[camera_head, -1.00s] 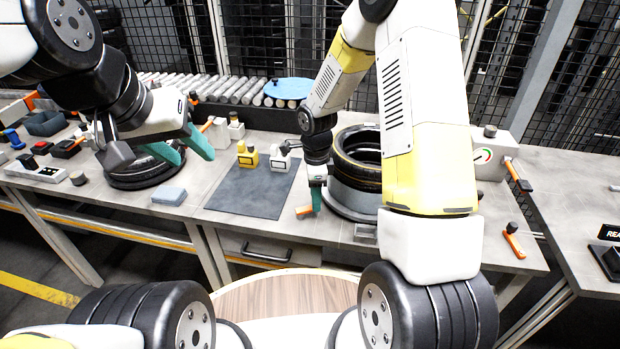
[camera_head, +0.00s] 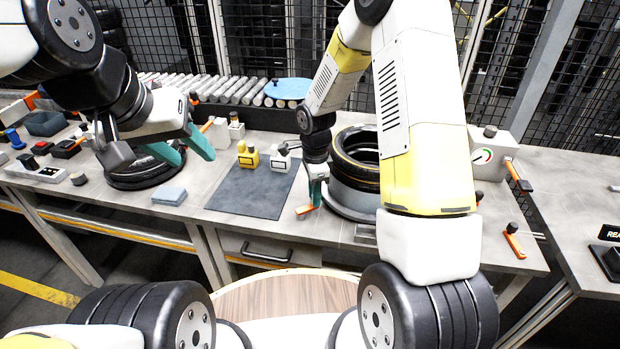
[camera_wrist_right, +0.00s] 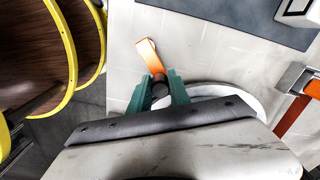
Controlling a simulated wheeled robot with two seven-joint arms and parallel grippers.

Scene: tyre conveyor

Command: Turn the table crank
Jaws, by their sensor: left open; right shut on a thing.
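The table crank is a short orange arm (camera_head: 303,211) at the front left of the round grey turntable (camera_head: 352,208), which carries a black tyre (camera_head: 352,180). My right gripper (camera_head: 316,199) points down at the crank. In the right wrist view, its green fingers (camera_wrist_right: 161,92) are shut around the black crank knob (camera_wrist_right: 159,88), with the orange arm (camera_wrist_right: 150,57) extending away from the knob. My left gripper (camera_head: 187,148) is open and empty, above the table near another tyre (camera_head: 135,178) lying at the left.
A gauge box (camera_head: 492,152) stands right. A roller conveyor (camera_head: 205,88) runs behind. A blue block (camera_head: 169,196) lies near the front edge.

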